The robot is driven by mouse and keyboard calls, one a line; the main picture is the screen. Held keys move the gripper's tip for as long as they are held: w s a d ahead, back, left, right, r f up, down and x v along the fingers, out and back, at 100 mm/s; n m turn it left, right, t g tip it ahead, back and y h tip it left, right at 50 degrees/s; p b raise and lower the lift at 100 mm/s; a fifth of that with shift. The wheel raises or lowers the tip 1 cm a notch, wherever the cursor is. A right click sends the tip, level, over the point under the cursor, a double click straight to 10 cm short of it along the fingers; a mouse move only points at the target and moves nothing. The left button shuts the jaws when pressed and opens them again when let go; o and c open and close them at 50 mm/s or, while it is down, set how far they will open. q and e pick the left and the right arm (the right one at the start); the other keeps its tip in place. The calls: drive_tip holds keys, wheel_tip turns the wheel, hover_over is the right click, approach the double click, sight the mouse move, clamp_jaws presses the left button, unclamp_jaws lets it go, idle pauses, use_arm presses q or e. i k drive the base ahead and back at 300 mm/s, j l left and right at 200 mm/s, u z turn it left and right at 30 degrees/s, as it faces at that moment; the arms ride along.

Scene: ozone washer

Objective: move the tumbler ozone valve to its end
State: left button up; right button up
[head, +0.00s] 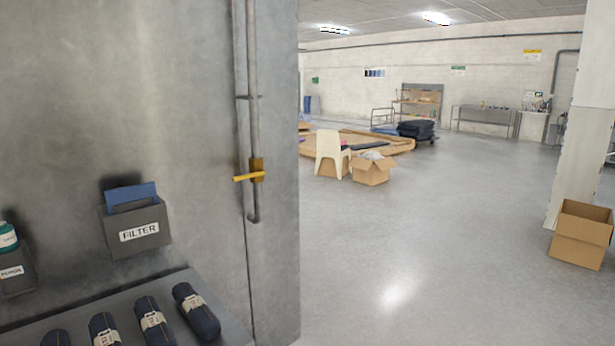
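A valve with a yellow lever handle (248,177) and a brass body (257,168) sits on a thin vertical grey pipe (252,110) in the head view. The pipe runs down the right part of a large grey metal wall (150,90). The lever points left and lies about level. No label names this valve, so I cannot tell from the picture whether it is the tumbler ozone valve. Neither of my grippers is in view, and nothing touches the lever.
A grey holder marked FILTER (137,228) hangs left of the pipe. A shelf (225,318) with dark rolled bundles (197,311) juts out below. Open floor (430,240) lies to the right, with a cardboard box (580,235) by a white pillar (582,150).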

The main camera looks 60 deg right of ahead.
sight(260, 172)
drive_tip(key=z, duration=1.65)
